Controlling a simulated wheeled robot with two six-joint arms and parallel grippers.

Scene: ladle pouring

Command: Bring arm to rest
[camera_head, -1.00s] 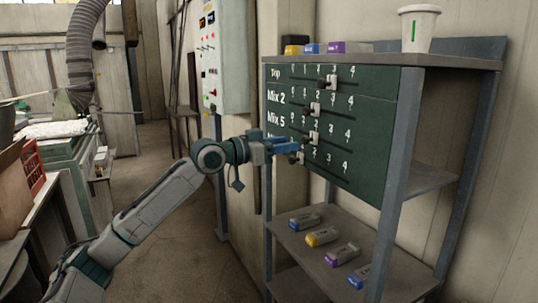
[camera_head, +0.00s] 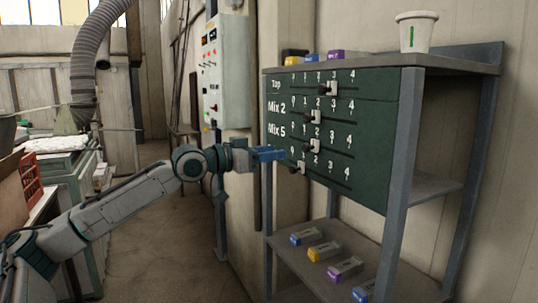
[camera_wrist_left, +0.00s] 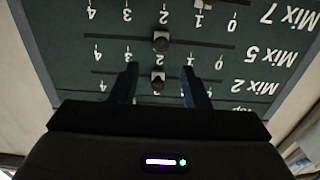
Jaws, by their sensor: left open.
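My left gripper (camera_head: 280,155) is open and empty, in front of the left edge of the green slider panel (camera_head: 375,135). It appears clear of the knobs. The lowest knob (camera_head: 299,168) is just right of its tips and stands near 1. The Tap knob (camera_head: 331,88) is near 3, and the Mix 2 knob (camera_head: 315,117) and Mix 5 knob (camera_head: 309,146) are near 2. In the left wrist view the panel is upside down, with my spread fingers (camera_wrist_left: 160,88) either side of the Mix 2 knob (camera_wrist_left: 158,79). My right gripper is not seen.
A white cup (camera_head: 416,32) and coloured blocks (camera_head: 312,58) stand on the shelf top (camera_head: 455,63). More coloured blocks (camera_head: 323,251) lie on the lower shelf. A grey control box (camera_head: 228,70) hangs behind my gripper. Floor (camera_head: 165,240) is clear at the left.

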